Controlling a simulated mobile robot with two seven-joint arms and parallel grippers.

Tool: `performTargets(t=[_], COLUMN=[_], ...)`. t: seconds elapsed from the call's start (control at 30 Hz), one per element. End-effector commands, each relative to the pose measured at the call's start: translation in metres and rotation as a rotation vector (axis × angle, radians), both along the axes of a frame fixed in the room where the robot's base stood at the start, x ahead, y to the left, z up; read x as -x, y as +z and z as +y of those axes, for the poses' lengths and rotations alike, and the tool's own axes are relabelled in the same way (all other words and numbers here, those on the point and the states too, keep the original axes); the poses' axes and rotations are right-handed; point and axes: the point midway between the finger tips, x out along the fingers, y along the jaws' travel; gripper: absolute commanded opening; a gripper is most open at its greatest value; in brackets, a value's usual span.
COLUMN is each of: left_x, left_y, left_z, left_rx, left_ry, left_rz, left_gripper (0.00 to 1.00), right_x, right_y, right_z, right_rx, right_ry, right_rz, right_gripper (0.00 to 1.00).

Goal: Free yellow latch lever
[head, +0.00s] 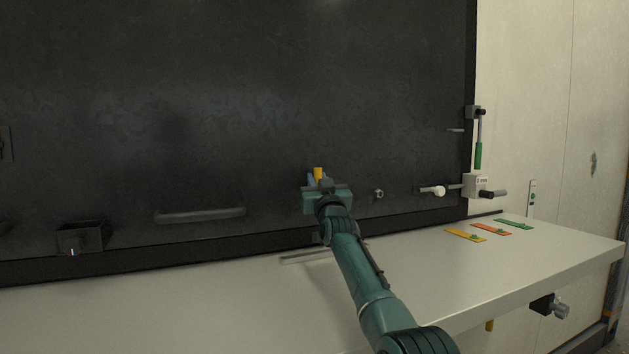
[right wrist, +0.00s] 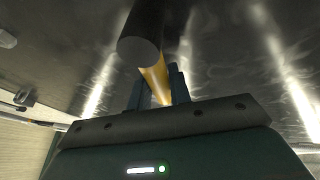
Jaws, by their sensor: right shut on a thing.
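The yellow latch lever (head: 318,174) shows as a short yellow piece just above my right gripper (head: 318,184), against the dark panel (head: 250,110). In the right wrist view the yellow lever (right wrist: 154,75) runs between the two fingers of my right gripper (right wrist: 157,85), which is shut on it. A dark round bar end (right wrist: 139,50) sits at the lever's upper end there. The gripper hides the lever's lower part and its mount in the head view. My left gripper is not in view.
A light worktop (head: 200,305) runs below the panel, with yellow (head: 462,236), orange (head: 490,229) and green (head: 512,223) strips at right. A green-handled lever (head: 478,156) and a white box (head: 477,185) stand at the panel's right edge. A grey handle (head: 200,215) is left of my gripper.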

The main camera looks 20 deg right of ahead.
Motion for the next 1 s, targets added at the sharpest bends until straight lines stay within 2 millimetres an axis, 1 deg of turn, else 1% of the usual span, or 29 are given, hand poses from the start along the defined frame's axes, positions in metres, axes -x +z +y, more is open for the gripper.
performTargets(t=[0.03, 0.27, 0.6, 0.63, 0.9, 1.0], left_x=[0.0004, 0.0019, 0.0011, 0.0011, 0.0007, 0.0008], left_y=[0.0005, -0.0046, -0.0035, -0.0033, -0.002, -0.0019], left_z=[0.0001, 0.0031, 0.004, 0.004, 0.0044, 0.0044], left_rx=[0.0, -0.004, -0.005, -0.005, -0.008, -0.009], left_ry=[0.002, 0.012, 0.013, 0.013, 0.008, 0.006], left_rz=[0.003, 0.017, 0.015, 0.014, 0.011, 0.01], left_gripper=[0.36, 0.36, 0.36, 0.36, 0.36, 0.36], right_x=[0.0003, 0.0003, 0.0004, 0.0003, 0.0002, 0.0001], right_y=[0.0025, 0.0019, 0.0019, 0.0019, 0.0011, 0.0008], right_z=[-0.0004, -0.0026, -0.0033, -0.0034, -0.0032, -0.0031], right_rx=[-0.015, -0.045, -0.051, -0.051, -0.046, -0.045], right_ry=[0.001, 0.0, 0.001, 0.001, -0.001, -0.001], right_rz=[-0.003, -0.002, -0.002, -0.002, 0.0, 0.0], right_gripper=[0.0, 0.0, 0.0, 0.21, 0.41, 0.41])
